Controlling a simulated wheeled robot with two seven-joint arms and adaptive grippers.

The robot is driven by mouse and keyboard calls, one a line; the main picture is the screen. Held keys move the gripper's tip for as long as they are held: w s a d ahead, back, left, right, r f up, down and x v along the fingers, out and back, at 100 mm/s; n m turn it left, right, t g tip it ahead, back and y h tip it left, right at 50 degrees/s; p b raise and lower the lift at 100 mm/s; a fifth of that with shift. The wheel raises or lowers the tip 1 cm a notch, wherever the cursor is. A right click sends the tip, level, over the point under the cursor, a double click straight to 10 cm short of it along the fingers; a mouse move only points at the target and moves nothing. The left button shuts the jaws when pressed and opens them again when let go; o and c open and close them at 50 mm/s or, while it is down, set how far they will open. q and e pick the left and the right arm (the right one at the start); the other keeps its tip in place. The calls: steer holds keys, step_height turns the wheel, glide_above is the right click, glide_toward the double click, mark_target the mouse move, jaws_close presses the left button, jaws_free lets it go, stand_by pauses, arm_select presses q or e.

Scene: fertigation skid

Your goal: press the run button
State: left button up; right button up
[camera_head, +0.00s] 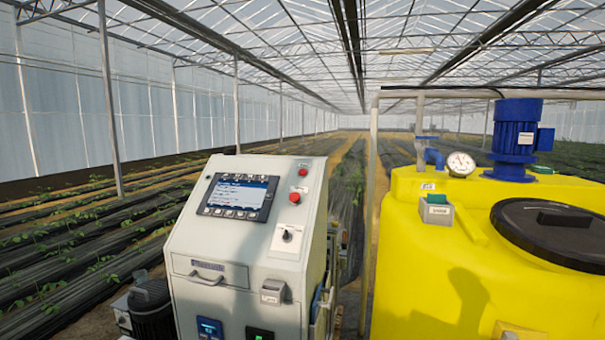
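A grey control cabinet (235,245) stands left of centre with a sloped front. On it are a lit screen (238,194) with rows of small keys, an upper red round control (303,172), a lower red round control (294,198) and a rotary switch (287,236). The labels are too small to read, so I cannot tell which control is the run button. Neither of my grippers is in view.
The yellow tank (430,265) fills the right side, with a black lid (555,233), a blue motor (515,135) and a gauge (461,164). A grey pipe frame (372,200) rises between cabinet and tank. A dark motor (150,305) stands low beside the cabinet.

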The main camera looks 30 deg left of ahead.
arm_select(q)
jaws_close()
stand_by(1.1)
